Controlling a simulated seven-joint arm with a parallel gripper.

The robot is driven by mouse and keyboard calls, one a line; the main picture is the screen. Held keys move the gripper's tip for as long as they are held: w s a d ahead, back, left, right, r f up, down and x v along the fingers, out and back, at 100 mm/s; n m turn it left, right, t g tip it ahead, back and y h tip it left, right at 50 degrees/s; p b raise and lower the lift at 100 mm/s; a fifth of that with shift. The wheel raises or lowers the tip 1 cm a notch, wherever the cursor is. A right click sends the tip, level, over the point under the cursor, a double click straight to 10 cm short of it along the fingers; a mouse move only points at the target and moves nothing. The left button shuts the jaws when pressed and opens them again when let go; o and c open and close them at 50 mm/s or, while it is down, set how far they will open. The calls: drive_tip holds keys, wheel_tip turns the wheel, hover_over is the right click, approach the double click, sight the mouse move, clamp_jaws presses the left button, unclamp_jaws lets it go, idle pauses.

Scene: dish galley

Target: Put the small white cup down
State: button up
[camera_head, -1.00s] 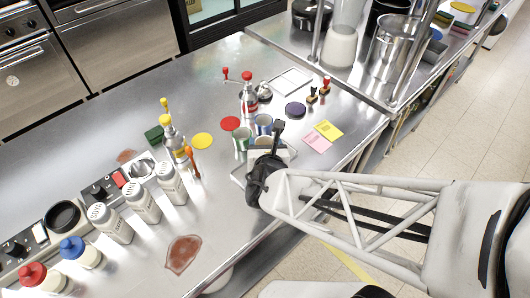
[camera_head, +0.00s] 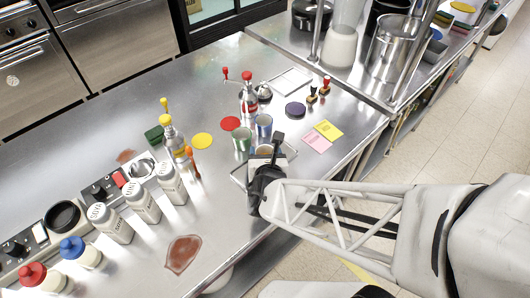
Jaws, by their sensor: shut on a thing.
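My gripper (camera_head: 268,163), black with a pale arm behind it, is low over the near right edge of the steel counter, at a pale tray (camera_head: 237,180). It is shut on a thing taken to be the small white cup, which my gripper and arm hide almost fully. Whether it touches the tray cannot be told. Just behind my gripper a cup rim (camera_head: 264,148) shows. A green cup (camera_head: 242,139) and a blue cup (camera_head: 264,125) stand upright farther back, apart from my gripper.
A red disc (camera_head: 229,124), a yellow disc (camera_head: 202,141) and a dark disc (camera_head: 295,110) lie on the counter. Bottles (camera_head: 172,135) stand to the left. Pink (camera_head: 317,142) and yellow notes (camera_head: 329,130) lie to the right.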

drive_tip(key=o, duration=1)
drive_tip(key=shift+o, duration=0.2)
drive_tip(key=shift+s+r, duration=0.1)
drive_tip(key=shift+r, duration=0.05)
drive_tip(key=shift+s+r, duration=0.1)
drive_tip(key=shift+s, duration=0.15)
drive_tip(key=shift+v, duration=5.65)
